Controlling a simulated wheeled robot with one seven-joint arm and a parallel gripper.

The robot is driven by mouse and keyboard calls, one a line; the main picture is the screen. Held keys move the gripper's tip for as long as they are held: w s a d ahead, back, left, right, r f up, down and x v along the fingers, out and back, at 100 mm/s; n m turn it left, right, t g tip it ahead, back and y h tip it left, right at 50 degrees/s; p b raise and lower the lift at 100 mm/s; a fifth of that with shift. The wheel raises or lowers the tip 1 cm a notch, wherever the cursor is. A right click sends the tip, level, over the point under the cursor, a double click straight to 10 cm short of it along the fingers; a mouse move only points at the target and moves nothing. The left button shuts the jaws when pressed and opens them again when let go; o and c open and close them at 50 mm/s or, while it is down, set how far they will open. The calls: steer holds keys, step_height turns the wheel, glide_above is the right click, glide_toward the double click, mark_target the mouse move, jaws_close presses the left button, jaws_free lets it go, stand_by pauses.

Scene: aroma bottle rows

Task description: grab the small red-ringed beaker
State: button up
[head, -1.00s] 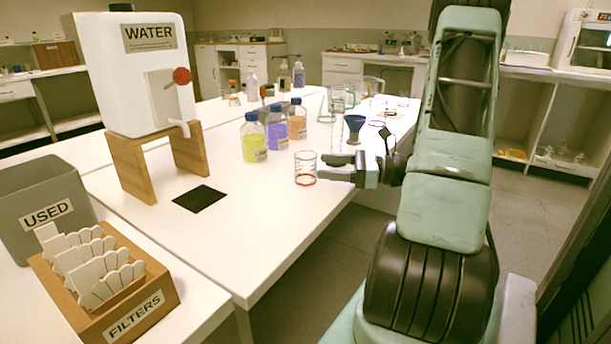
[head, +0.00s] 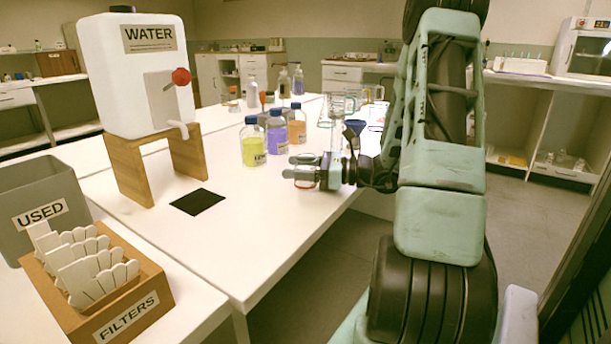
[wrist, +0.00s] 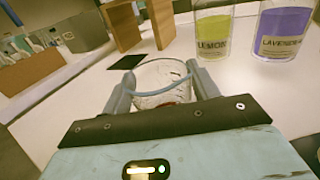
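The small red-ringed beaker (head: 305,184) is clear glass and stands upright on the white table. In the wrist view the beaker (wrist: 162,80) sits between the two fingers of my gripper (wrist: 161,76), its rim close to both. In the head view my gripper (head: 304,168) reaches in from the right, with its fingers on either side of the beaker and hiding part of it. The fingers look spread about as wide as before. I cannot tell whether they touch the glass.
Yellow (head: 254,147), purple (head: 277,134) and orange (head: 297,126) bottles stand just behind the beaker. A water tank (head: 137,80) on a wooden stand and a black mat (head: 198,201) are left. The table in front is clear.

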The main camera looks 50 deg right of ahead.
steer(key=c, duration=0.7)
